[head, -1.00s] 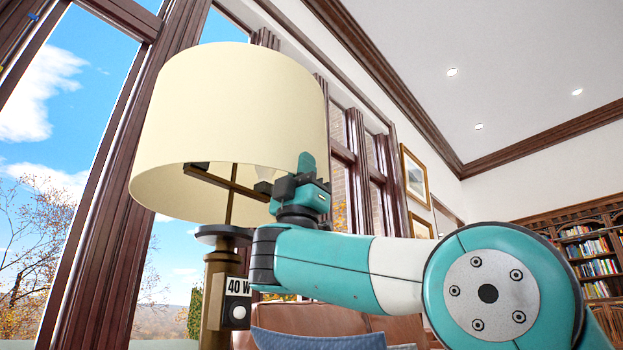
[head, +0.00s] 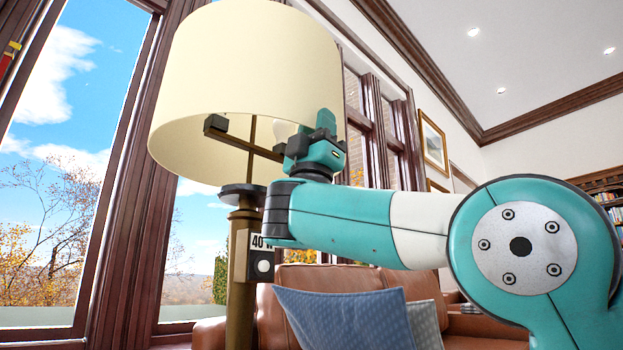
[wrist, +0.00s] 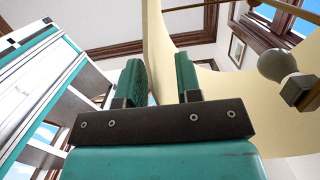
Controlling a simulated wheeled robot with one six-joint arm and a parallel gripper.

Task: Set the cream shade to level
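The cream shade (head: 245,65) sits on a brass lamp post (head: 240,300) in the head view. My gripper (head: 312,130) is at the right part of the lower rim, pointing up. In the wrist view its two fingers (wrist: 160,78) stand apart, with the edge of the shade wall (wrist: 157,40) showing in the gap. I cannot tell whether they touch it.
A box with a "40 W" label (head: 262,255) is on the post, below my arm. A brown leather sofa (head: 290,285) with a blue pillow (head: 345,318) stands behind. Tall windows (head: 60,150) are at the left, and a bookcase (head: 605,200) is at the far right.

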